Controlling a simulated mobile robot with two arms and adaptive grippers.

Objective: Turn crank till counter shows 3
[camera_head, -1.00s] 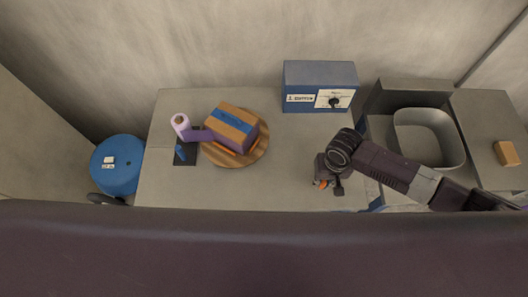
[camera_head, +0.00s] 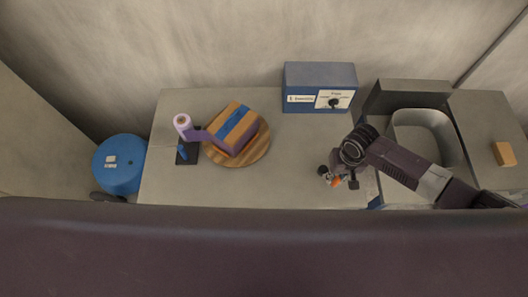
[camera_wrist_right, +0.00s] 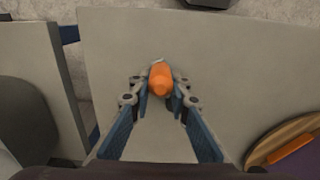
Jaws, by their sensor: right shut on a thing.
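My right gripper (camera_head: 336,181) is over the right front of the table. In the right wrist view its fingers (camera_wrist_right: 160,88) are shut on an orange knob-like handle (camera_wrist_right: 161,80), which also shows in the head view (camera_head: 336,182). I cannot see what the handle is fixed to. A round wooden turntable (camera_head: 257,152) carries a brown box (camera_head: 244,115) with a blue strip on top and purple tape on its side. The blue cabinet (camera_head: 320,75) has a dial panel (camera_head: 334,99) and a small white display whose text is too small to read. My left gripper is not in view.
A tape roll on a stand (camera_head: 183,122) is left of the box, with purple tape running to it. A blue stool (camera_head: 119,163) is at the left. A grey bin (camera_head: 427,125) and an orange-brown block (camera_head: 505,154) are at the right. The table's middle is clear.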

